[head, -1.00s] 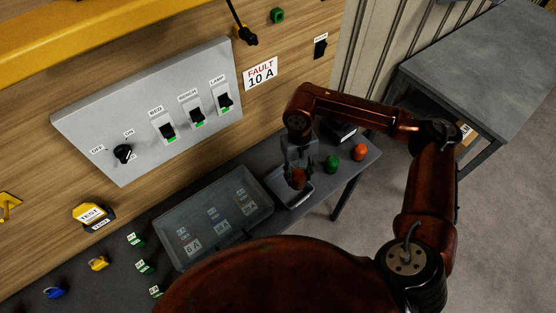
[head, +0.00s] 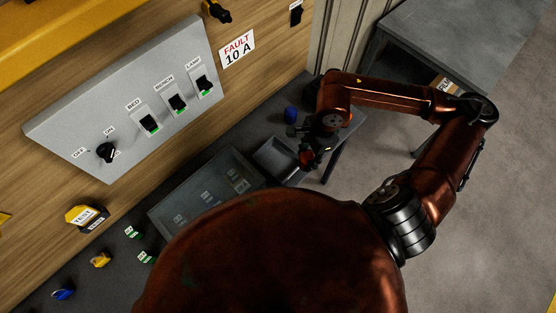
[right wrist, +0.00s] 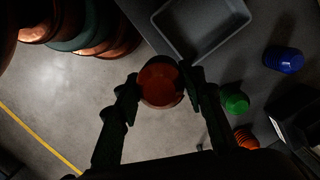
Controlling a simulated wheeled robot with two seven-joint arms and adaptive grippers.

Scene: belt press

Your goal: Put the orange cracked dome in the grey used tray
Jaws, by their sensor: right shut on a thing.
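My right gripper (head: 312,152) is shut on a red-orange dome (right wrist: 161,84), which sits between its fingertips. The held dome also shows in the head view (head: 306,158), beside the near right side of the grey tray (head: 262,160). In the right wrist view the tray (right wrist: 168,34) looks empty, and the dome is outside its rim. A second, brighter orange dome (right wrist: 245,138) with ridges stands on the bench. I cannot make out a crack on either dome. My left gripper is not in view.
A green dome (right wrist: 235,100) and a blue dome (head: 290,114) stand on the bench near the tray. A dark box (right wrist: 297,120) is beside them. A clear-lidded case (head: 160,214) lies left of the tray. Open floor (right wrist: 60,85) lies past the bench edge.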

